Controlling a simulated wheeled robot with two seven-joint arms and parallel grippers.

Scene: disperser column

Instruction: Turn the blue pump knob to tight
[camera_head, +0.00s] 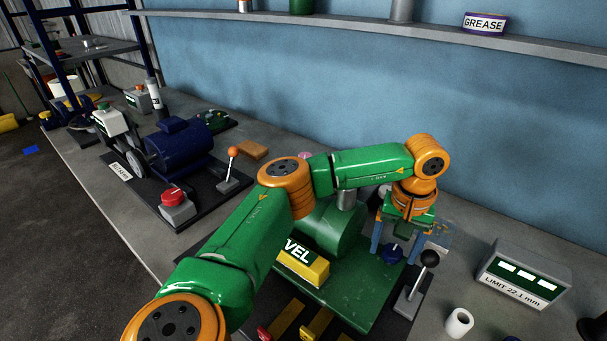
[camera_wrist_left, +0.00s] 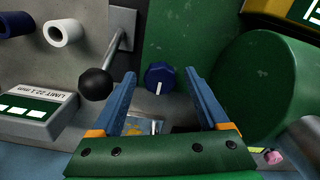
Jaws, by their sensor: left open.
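The blue pump knob (camera_head: 391,252) sits on the green machine base at the right. In the left wrist view the knob (camera_wrist_left: 159,76) shows a white pointer line aimed toward the bottom of the picture. My left gripper (camera_head: 394,258) is open above the knob, with its two blue fingers pointing down. In the left wrist view the knob shows between the fingertips of the gripper (camera_wrist_left: 160,72), with gaps on both sides. Whether the fingertips reach down to the knob's height I cannot tell. My right gripper is not in view.
A black-ball lever (camera_head: 411,288) stands close to the right of the knob. A grey readout box (camera_head: 524,275) marked "LIMIT 22.1 mm" and a white roll (camera_head: 459,322) are further right. A yellow level block (camera_head: 303,266) lies left, below the green cylinder.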

